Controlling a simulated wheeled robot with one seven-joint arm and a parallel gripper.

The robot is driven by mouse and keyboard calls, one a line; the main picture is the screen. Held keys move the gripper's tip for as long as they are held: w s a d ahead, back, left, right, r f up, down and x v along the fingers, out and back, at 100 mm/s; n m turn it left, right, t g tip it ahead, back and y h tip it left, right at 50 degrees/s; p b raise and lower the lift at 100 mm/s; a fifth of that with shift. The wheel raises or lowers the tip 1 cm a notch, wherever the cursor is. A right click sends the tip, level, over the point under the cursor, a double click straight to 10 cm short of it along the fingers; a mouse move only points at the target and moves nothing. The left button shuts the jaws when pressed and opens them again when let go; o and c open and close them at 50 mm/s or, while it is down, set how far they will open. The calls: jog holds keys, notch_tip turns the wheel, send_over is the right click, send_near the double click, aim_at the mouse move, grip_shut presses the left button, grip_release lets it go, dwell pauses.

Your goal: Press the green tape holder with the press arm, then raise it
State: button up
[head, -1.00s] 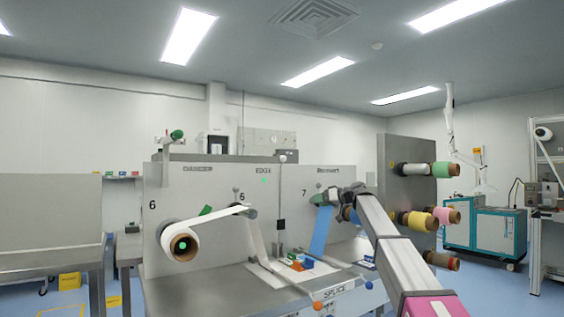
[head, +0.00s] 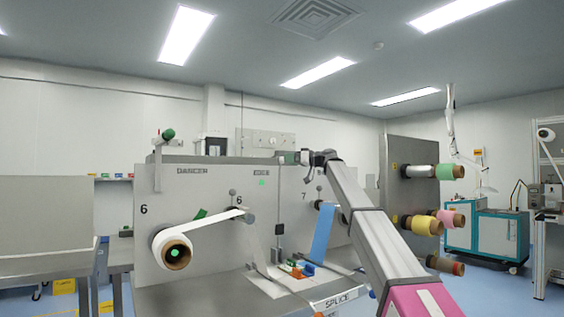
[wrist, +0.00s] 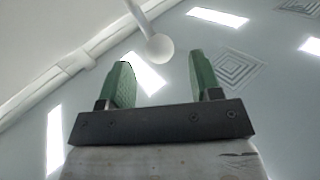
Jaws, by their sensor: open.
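My gripper (head: 283,158) is open, level with the top of the splice station and pointing left in the head view. In the wrist view, its green fingers (wrist: 161,62) stand apart. The white ball knob (wrist: 159,48) of a thin rod, seemingly the press arm, appears between and just beyond the fingertips. I cannot tell if they touch. In the head view the knob is hidden by my gripper; the black block (head: 280,229) on the upright shows below. A small green holder (head: 297,274) sits among coloured holders on the splice table (head: 262,284).
A white web roll (head: 160,250) juts out at the left of the grey panel. A blue web strip (head: 322,232) hangs right of the upright. Coloured rolls (head: 425,226) project from the panel at right. A teal cabinet (head: 485,238) stands beyond.

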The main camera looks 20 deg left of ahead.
aim_at(282, 160)
jog(key=a, duration=0.4)
jog(key=shift+w+a, duration=0.25)
jog(key=shift+w, duration=0.05)
grip_shut()
jog(key=s+d+f+n+g+y, duration=0.2)
jog(key=s+d+f+n+y, duration=0.2)
jog(key=s+d+f, duration=0.7)
jog(key=s+d+f+n+g+y, duration=0.1)
jog(key=s+d+f+n+y, duration=0.4)
jog(key=s+d, duration=0.6)
jog(key=s+d+f, duration=0.1)
jog(key=d+f, duration=0.1)
jog(key=f, duration=0.7)
jog(key=s+d+f+m+h, duration=0.1)
jog(key=d+f, duration=0.2)
jog(key=f, duration=0.7)
jog(key=s+d+f+h, duration=0.1)
jog(key=d+f, duration=0.1)
jog(key=f, duration=0.8)
jog(key=shift+d+f+m, duration=0.25)
jog(key=shift+d+m, duration=0.05)
jog(key=shift+d, duration=0.1)
